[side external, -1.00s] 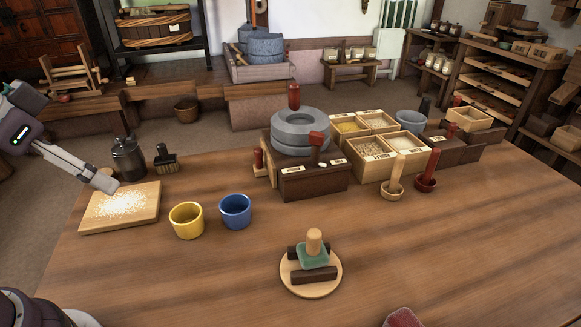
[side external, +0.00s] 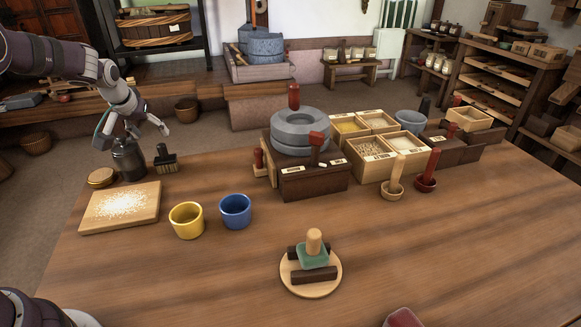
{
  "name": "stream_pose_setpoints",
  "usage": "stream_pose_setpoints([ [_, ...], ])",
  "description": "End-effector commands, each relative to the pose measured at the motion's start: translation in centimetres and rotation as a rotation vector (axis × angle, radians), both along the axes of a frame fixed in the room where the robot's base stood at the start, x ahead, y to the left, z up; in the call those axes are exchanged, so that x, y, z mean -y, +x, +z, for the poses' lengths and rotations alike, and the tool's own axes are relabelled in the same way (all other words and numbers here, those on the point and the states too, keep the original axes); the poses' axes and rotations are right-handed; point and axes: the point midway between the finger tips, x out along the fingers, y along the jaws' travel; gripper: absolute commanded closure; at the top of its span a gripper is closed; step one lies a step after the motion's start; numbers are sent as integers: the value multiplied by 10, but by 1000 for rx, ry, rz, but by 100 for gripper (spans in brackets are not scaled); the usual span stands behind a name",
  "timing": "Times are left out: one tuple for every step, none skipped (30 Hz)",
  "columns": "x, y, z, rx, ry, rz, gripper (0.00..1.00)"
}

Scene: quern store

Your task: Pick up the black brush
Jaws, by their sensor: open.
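The black brush (side external: 166,161) stands at the back left of the table, with its dark bristles down and its handle up. A dark metal canister (side external: 129,162) stands just left of it. My gripper (side external: 135,136) is open above the canister, with its fingers spread wide. One finger is near the upper left of the brush and the other is over the canister's left side. The gripper appears apart from the brush and seems empty. Whether it touches the canister I cannot tell.
A board with pale flour (side external: 142,205) lies in front of the canister, and a round lid (side external: 102,178) lies to its left. Yellow (side external: 187,220) and blue (side external: 236,211) cups stand to the right. The table between the brush and the quern (side external: 301,132) is clear.

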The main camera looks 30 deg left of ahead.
Motion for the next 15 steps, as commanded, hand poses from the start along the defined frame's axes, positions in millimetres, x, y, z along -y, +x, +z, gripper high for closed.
stream_pose_setpoints([
  [-2,3,-7,-2,-1,0,46],
  [-3,4,-9,-2,-2,0,46],
  [-4,6,-12,-1,-1,-1,46],
  [-4,7,-15,-2,-2,-1,46],
  [-5,8,-18,-2,-2,-1,46],
  [-7,10,-24,-3,-2,-1,46],
  [-9,12,-29,-4,-3,-1,46],
  [-10,14,-35,-3,-2,-1,46],
  [-13,16,-42,-4,-3,-1,46],
  [-14,19,-46,-3,-2,-1,46],
  [-16,21,-49,-2,-2,-1,46],
  [-17,23,-52,-1,-2,-2,46],
  [-18,25,-54,0,-2,-2,46],
  [-19,25,-57,-1,-2,-2,46],
  [-19,27,-58,0,-2,-2,46],
])
